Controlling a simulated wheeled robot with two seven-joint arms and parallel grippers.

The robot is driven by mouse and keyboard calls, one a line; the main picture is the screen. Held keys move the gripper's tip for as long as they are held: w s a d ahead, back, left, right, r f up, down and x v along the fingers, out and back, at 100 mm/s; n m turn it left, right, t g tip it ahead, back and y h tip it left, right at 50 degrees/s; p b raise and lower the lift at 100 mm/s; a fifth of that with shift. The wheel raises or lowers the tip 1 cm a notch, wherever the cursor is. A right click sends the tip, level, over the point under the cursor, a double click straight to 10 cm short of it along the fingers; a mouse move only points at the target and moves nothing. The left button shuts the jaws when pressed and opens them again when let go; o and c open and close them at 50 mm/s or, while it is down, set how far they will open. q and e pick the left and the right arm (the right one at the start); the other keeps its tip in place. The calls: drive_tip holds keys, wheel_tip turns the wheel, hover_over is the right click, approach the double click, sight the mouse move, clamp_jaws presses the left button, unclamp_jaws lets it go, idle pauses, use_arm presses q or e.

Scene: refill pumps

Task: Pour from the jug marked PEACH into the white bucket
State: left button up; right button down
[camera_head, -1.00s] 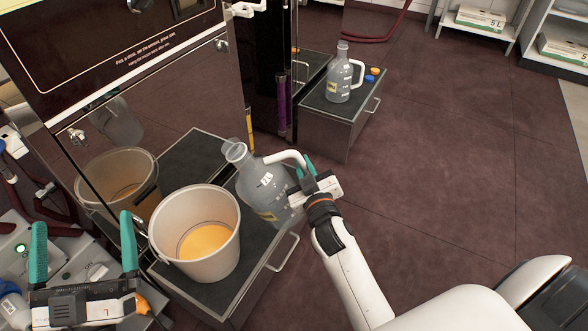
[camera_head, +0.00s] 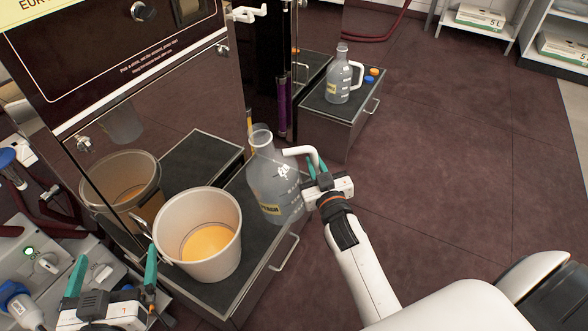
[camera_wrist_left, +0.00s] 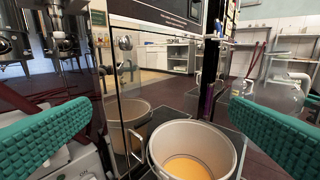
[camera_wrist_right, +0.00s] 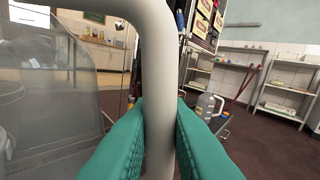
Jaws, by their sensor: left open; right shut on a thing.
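The white bucket (camera_head: 190,208) stands on the dark-topped step in front of the machine, with orange liquid (camera_head: 207,242) in its bottom. A clear jug (camera_head: 268,180) with a yellow label is just right of the bucket, nearly upright. My right gripper (camera_head: 318,172) is shut on the jug's white handle, which fills the middle of the right wrist view (camera_wrist_right: 158,90). My left gripper (camera_head: 115,278) is open and empty, left of the bucket. The bucket also shows in the left wrist view (camera_wrist_left: 153,150).
A second jug (camera_head: 340,80) with a white handle stands on another step (camera_head: 335,108) further back, beside blue and orange caps (camera_head: 372,75). The shiny machine front (camera_head: 140,110) rises behind the bucket. The floor at right is clear.

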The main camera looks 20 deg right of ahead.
use_arm(q)
drive_tip(key=s+a+f+g+y+p, duration=0.1)
drive_tip(key=s+a+f+g+p, duration=0.1)
drive_tip(key=f+g, duration=0.3)
drive_tip(key=shift+s+f+g+y, duration=0.3)
drive_tip(key=shift+s+f, duration=0.55)
drive_tip(key=shift+f, duration=0.15)
use_arm(e)
drive_tip(key=shift+s+d+r+m, duration=0.1)
drive_tip(key=shift+d+r+m, duration=0.15)
drive_tip(key=shift+d+m, duration=0.25)
drive_tip(key=shift+s+d+r+m, duration=0.1)
drive_tip(key=shift+d+r+m, duration=0.1)
drive_tip(key=shift+d+m, duration=0.3)
